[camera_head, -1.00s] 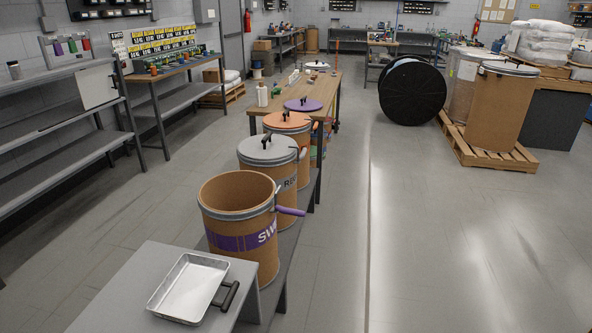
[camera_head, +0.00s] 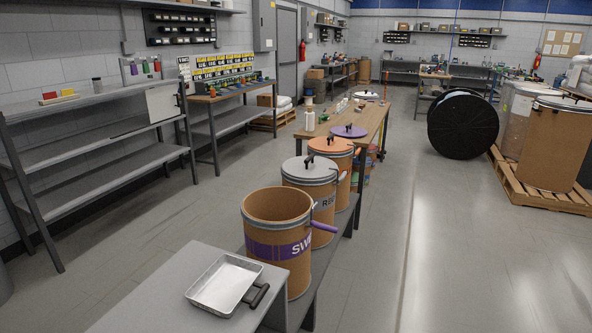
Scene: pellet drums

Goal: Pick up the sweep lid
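The purple lid (camera_head: 341,132) with a small black handle lies at the near end of the wooden workbench (camera_head: 371,117). The open brown drum (camera_head: 266,205) has a purple band with lettering that begins "SW", partly cut off by the curve, and a purple lever on its right side. It stands upright without a lid in the foreground. Neither of my grippers is in view.
A grey-lidded drum (camera_head: 310,172) and an orange-lidded drum (camera_head: 331,146) stand in a row between the open drum and the workbench. A metal tray (camera_head: 225,284) lies on a grey table (camera_head: 150,300). Free floor (camera_head: 460,240) is on the right.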

